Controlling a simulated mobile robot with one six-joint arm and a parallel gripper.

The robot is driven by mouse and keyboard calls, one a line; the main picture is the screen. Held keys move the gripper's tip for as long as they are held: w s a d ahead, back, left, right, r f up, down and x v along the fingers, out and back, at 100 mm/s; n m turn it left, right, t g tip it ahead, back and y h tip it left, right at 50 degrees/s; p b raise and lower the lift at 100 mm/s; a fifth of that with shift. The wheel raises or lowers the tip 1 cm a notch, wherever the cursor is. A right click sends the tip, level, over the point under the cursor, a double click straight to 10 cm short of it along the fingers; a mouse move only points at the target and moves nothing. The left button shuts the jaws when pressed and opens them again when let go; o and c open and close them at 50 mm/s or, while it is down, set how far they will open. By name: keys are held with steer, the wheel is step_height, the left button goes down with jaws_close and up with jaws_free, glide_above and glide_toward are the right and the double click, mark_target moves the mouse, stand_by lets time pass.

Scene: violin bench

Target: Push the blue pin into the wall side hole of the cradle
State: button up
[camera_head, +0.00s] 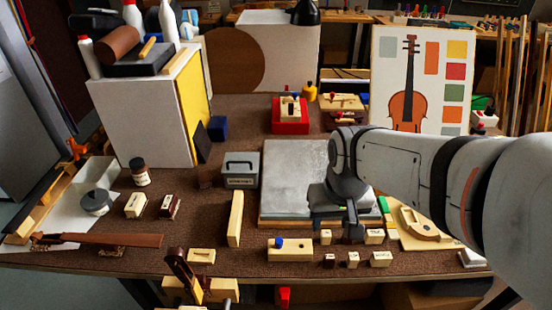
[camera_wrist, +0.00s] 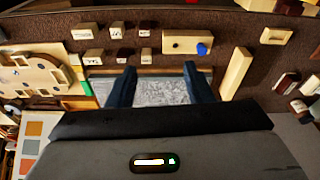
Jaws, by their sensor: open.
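A pale wooden block (camera_head: 303,253), which looks like the cradle, lies near the front edge of the bench. The blue pin (camera_head: 280,243) sits at its left end, with its round blue top showing. In the wrist view the block (camera_wrist: 187,36) lies beyond the fingertips, with the blue pin (camera_wrist: 203,49) at its right end and a small dark spot like a hole left of the pin. How deep the pin sits I cannot tell. My gripper (camera_wrist: 159,72) is open and empty, over the grey slab's front part, right of and behind the block in the head view.
The grey slab (camera_head: 290,175) lies behind the block. Several small labelled wooden blocks (camera_head: 353,259) stand right of it. An upright-looking pale wooden bar (camera_head: 236,215) lies to its left. A grey box (camera_head: 240,172) stands behind the bar. The brown bench top between bar and block is clear.

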steer(key=n+g+b, duration=0.2)
glide_above(279, 241)
steer(key=f, duration=1.1)
steer(key=shift+d, duration=0.2)
steer(key=shift+a+f, duration=0.2)
steer(key=shift+f, duration=0.45)
step_height(279, 241, down, 7)
steer(key=shift+r+b, duration=0.1)
steer(key=shift+b, duration=0.45)
jaws_close()
